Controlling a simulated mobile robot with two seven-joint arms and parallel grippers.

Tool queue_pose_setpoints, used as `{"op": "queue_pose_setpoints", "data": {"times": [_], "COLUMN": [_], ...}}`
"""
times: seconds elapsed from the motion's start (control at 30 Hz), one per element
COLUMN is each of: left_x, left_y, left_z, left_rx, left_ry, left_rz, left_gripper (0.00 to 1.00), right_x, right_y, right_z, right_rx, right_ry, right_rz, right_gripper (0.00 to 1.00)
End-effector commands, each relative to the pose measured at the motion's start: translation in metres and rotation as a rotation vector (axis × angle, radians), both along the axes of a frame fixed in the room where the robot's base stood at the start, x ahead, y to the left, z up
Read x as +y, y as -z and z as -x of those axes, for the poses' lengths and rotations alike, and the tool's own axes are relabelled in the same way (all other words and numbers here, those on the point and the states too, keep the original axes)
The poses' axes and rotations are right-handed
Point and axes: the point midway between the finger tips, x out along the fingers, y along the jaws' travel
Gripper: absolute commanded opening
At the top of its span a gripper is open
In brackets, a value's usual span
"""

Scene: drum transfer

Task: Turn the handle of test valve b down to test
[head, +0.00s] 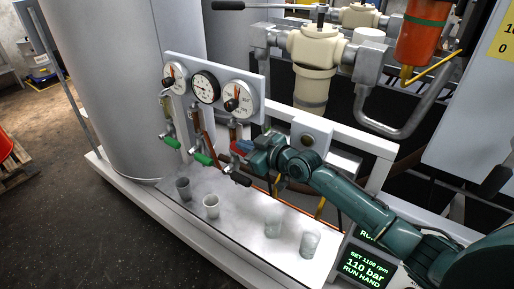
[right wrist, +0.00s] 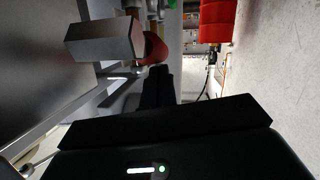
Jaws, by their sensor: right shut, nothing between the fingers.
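A pale panel (head: 257,86) carries three round gauges, with small valves beneath. I cannot read which valve is b. My right gripper (head: 240,149) is beside the right-hand valve, which the hand partly hides. In the right wrist view its dark fingers (right wrist: 157,86) are shut and empty. A grey block (right wrist: 105,40) and a red part (right wrist: 155,47) lie just ahead of the fingertips. My left gripper is out of view.
Several small cups, such as a grey one (head: 211,206), stand on the pale tray (head: 233,233) below the valves. A large grey tank (head: 105,90) stands on the left. A cream filter housing (head: 312,70) and pipes are behind my arm. A display (head: 366,265) is at lower right.

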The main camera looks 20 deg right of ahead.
Motion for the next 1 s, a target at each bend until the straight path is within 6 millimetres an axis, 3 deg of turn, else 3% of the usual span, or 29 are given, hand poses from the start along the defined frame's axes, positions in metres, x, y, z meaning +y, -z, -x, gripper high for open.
{"op": "queue_pose_setpoints", "data": {"times": [0.77,1.0], "left_x": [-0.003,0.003], "left_y": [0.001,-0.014], "left_z": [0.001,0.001], "left_rx": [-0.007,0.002], "left_ry": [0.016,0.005], "left_rz": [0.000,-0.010], "left_gripper": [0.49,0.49], "right_x": [0.002,0.004], "right_y": [0.004,-0.018], "right_z": [-0.002,-0.003], "right_rx": [0.002,0.000], "right_ry": [0.000,0.000], "right_rz": [0.000,0.000], "right_gripper": [0.00,0.00]}}
